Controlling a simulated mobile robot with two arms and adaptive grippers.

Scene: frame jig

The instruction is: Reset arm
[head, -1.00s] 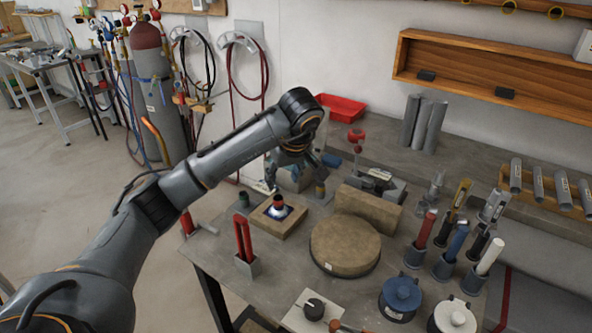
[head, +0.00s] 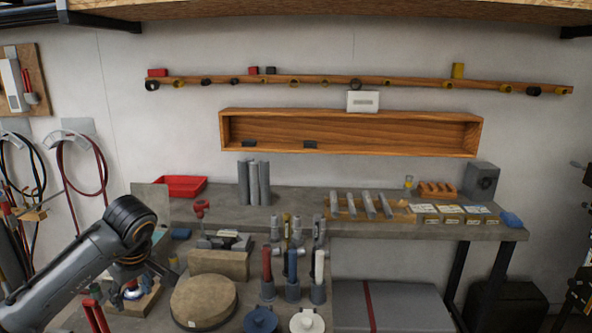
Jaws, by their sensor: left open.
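My left arm comes in from the lower left in the head view. Its gripper (head: 146,284) points down over the left part of the workbench, with its fingers apart and nothing seen between them. My right gripper is not in view.
A round tan block (head: 203,301) and a rectangular tan block (head: 218,263) lie right of the gripper. Cups with red, blue and white handled tools (head: 292,275) stand further right. A red tray (head: 181,186) is behind. The bench's back right holds grey bars (head: 368,204).

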